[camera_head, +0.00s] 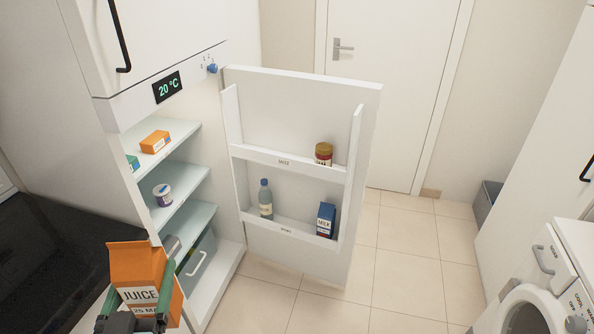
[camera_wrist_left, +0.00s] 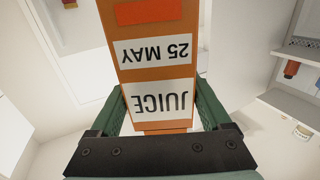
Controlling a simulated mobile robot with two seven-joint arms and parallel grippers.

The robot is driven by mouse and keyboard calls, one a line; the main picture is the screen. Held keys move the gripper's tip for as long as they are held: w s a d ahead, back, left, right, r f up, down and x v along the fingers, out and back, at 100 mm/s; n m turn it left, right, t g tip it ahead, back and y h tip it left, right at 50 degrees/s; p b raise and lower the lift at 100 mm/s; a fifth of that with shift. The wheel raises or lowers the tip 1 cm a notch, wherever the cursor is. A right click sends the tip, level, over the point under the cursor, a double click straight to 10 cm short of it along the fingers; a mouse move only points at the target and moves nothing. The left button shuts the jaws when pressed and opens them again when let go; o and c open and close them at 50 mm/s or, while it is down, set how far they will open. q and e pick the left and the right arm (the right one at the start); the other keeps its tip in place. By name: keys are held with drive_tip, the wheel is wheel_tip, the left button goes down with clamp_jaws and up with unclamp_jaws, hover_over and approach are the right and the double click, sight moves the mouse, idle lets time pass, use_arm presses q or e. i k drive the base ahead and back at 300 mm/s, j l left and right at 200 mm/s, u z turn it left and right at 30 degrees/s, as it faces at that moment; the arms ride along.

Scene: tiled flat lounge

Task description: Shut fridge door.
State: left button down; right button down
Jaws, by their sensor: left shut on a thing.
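The fridge (camera_head: 110,112) stands at the left with its lower compartment open. Its fridge door (camera_head: 300,95) is swung wide open to the right, its inner side with two racks facing me. My left gripper (camera_head: 143,312) is shut on an orange juice carton (camera_head: 138,268), in front of the open fridge at the lower left. In the left wrist view the carton (camera_wrist_left: 155,70) sits between the two green fingers, its labels upside down. My right gripper is in neither view.
The door racks hold a jar (camera_head: 323,153), a bottle (camera_head: 265,198) and a milk carton (camera_head: 326,220). Shelves hold an orange box (camera_head: 155,141) and a tub (camera_head: 163,194). A dark counter (camera_head: 50,260) is at left, a washing machine (camera_head: 530,300) at right. Tiled floor (camera_head: 400,255) between is clear.

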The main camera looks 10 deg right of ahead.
sight(275, 120)
drive_tip(key=i+l+u, duration=0.4)
drive_tip(key=i+l, duration=0.35)
drive_tip(key=l, duration=0.25)
drive_tip(key=i+l+u, duration=0.1)
drive_tip(key=i+l, duration=0.1)
drive_tip(key=l, duration=0.1)
